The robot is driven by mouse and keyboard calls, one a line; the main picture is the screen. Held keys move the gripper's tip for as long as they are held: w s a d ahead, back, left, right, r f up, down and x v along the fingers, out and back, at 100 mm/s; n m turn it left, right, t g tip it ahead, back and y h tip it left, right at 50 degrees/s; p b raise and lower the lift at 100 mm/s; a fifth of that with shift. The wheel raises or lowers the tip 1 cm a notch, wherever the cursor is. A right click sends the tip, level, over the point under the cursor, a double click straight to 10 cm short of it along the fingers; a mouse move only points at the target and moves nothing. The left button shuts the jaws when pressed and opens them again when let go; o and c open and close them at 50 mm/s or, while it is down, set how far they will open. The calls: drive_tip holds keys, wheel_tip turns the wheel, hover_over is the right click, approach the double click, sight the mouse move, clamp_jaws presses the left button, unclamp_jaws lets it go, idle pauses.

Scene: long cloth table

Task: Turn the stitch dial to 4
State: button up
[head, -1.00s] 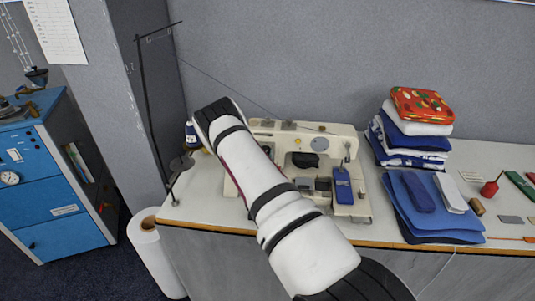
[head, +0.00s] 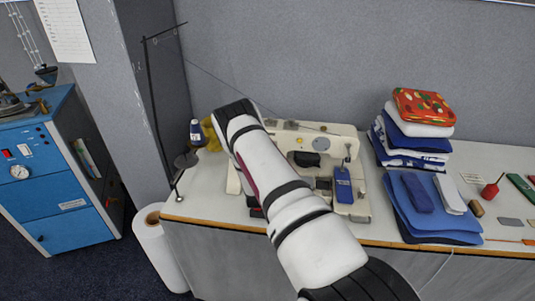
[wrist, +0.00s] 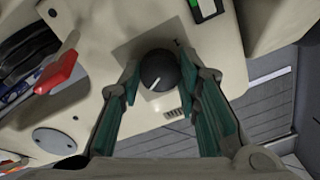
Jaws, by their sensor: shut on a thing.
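The stitch dial (wrist: 158,70) is a round black knob with a white pointer line, on the cream face of the sewing machine (head: 331,142). In the wrist view the pointer slants toward the lower left. My gripper (wrist: 160,84) has its two green-padded fingers on either side of the dial, shut on it. In the head view my white arm hides the left part of the machine, the dial and the gripper.
A red lever (wrist: 58,72) and a green-lit switch (wrist: 207,8) are on the machine near the fingers. Folded cloths (head: 415,135) are stacked right of the machine. A thread stand (head: 158,110) stands at the table's left end. A blue cabinet (head: 58,180) is farther left.

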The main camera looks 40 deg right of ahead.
drive_tip(key=o, duration=1.1)
drive_tip(key=shift+o, duration=0.2)
drive_tip(key=v, duration=1.2)
